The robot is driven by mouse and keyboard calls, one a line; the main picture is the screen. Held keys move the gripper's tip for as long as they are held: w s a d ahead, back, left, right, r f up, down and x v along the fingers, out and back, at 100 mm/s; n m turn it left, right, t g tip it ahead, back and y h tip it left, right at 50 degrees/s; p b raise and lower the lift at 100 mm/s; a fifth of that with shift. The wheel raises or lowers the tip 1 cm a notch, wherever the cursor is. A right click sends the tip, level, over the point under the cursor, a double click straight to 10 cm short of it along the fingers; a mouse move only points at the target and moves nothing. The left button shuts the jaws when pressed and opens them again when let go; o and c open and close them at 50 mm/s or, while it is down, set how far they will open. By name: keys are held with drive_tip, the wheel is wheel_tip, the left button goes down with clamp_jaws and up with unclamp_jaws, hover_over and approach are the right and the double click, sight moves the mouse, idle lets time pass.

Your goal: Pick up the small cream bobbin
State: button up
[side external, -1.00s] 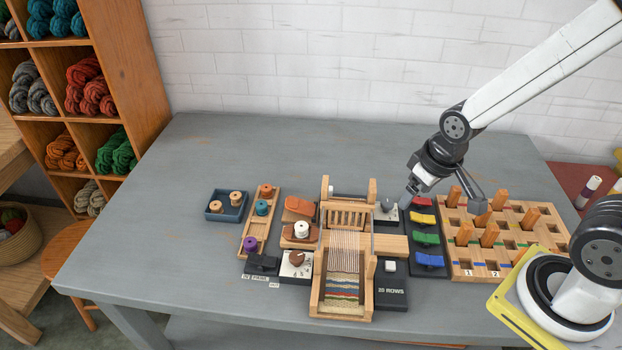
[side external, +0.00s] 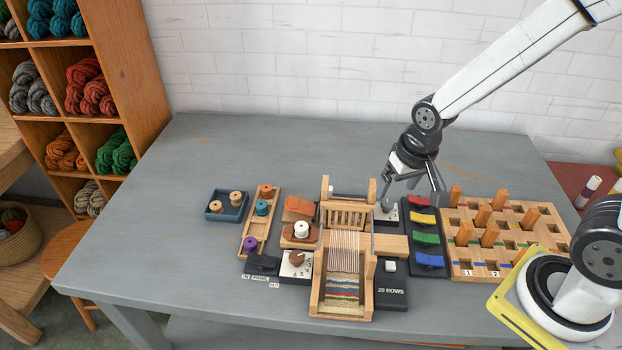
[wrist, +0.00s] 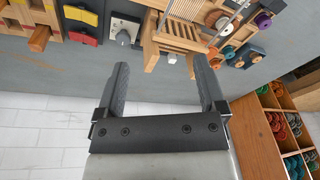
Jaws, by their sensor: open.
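A small white-to-cream bobbin (side external: 301,229) stands upright on a wooden shuttle left of the loom. Two pale tan bobbins (side external: 235,197) sit in a small blue tray (side external: 229,217) farther left; I cannot tell for certain which one the task means. The blue tray also shows in the wrist view (wrist: 248,50), at the upper right. My gripper (side external: 412,186) is open and empty, above the back right of the loom, well to the right of all these bobbins. In the wrist view, both fingers of my gripper (wrist: 160,68) stand wide apart with nothing between them.
The wooden loom (side external: 325,288) stands between my gripper and the bobbins. Coloured pedals (side external: 424,219) and a pegboard (side external: 480,268) are to the right. A wooden rail (side external: 250,238) holds orange, teal and purple bobbins. The table behind is clear.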

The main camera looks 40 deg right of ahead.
drive_tip(key=w+a+f+m+g, duration=0.1)
drive_tip(key=w+a+f+m, duration=0.25)
drive_tip(key=w+m, duration=0.5)
drive_tip(key=m+g, duration=0.1)
drive_tip(key=m, duration=0.8)
approach(301, 225)
drive_tip(key=shift+s+d+f, duration=0.15)
drive_tip(key=shift+s+d, duration=0.2)
drive_tip(key=shift+d, duration=0.05)
drive_tip(key=shift+w+a+f+m, duration=0.4)
drive_tip(key=shift+a+f+m, duration=0.1)
drive_tip(key=shift+m, duration=0.25)
drive_tip(key=shift+f, duration=0.15)
drive_tip(key=shift+f, duration=1.15)
drive_tip(key=shift+f, duration=0.1)
drive_tip(key=shift+d+f, duration=0.1)
drive_tip(key=shift+f, duration=2.4)
